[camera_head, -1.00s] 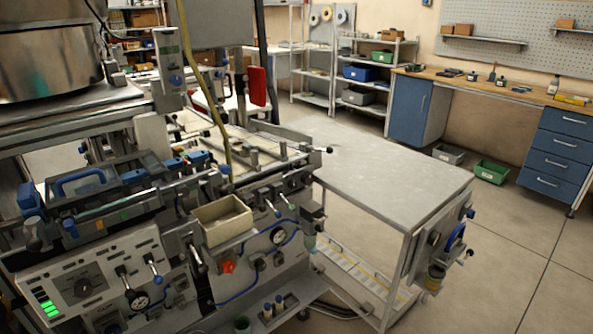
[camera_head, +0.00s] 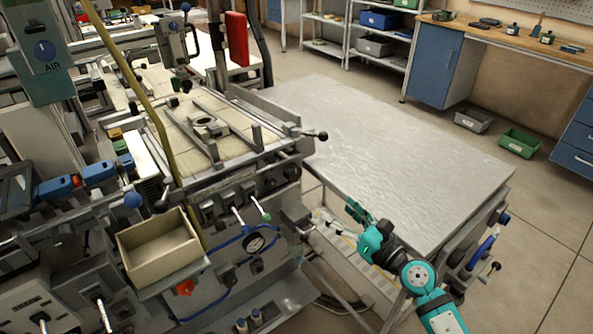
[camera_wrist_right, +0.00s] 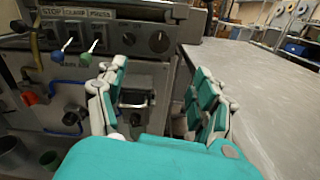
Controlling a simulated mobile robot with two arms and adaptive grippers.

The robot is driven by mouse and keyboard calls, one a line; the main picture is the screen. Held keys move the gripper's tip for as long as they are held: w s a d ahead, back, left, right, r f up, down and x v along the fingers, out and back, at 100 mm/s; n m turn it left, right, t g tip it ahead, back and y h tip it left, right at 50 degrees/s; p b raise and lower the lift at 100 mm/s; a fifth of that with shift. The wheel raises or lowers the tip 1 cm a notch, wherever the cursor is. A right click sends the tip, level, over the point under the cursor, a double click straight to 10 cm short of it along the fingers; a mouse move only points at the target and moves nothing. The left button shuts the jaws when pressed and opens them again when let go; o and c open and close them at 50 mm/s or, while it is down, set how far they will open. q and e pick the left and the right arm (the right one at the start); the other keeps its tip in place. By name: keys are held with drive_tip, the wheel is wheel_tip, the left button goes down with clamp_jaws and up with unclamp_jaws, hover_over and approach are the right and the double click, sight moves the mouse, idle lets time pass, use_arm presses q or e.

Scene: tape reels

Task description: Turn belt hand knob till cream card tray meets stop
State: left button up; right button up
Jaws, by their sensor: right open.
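My right gripper (camera_head: 345,218) is open, to the right of the machine and beside the grey table. In the right wrist view its teal fingers (camera_wrist_right: 160,78) stand apart, with a small grey bracket (camera_wrist_right: 134,98) visible beyond them. A black round knob (camera_wrist_right: 158,41) is on the machine panel ahead. A black ball knob (camera_head: 322,136) is on a lever at the right end of the cream-topped bed (camera_head: 233,153). A cream open box (camera_head: 160,252) hangs at the machine's front. I cannot tell which part is the card tray or its stop. My left gripper is not in view.
The grey table (camera_head: 410,160) is bare. A yellow hose (camera_head: 140,90) crosses the bed. Green and grey bins (camera_head: 518,143) lie on the floor behind.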

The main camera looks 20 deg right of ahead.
approach(296, 174)
drive_tip(key=x, duration=0.7)
drive_tip(key=shift+w+a, duration=0.1)
drive_tip(key=shift+w, duration=0.1)
drive_tip(key=shift+w+a, duration=0.2)
drive_tip(key=shift+w, duration=0.3)
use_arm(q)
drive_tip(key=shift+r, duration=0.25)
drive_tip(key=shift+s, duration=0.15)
use_arm(e)
drive_tip(key=shift+c, duration=0.5)
drive_tip(key=c, duration=1.1)
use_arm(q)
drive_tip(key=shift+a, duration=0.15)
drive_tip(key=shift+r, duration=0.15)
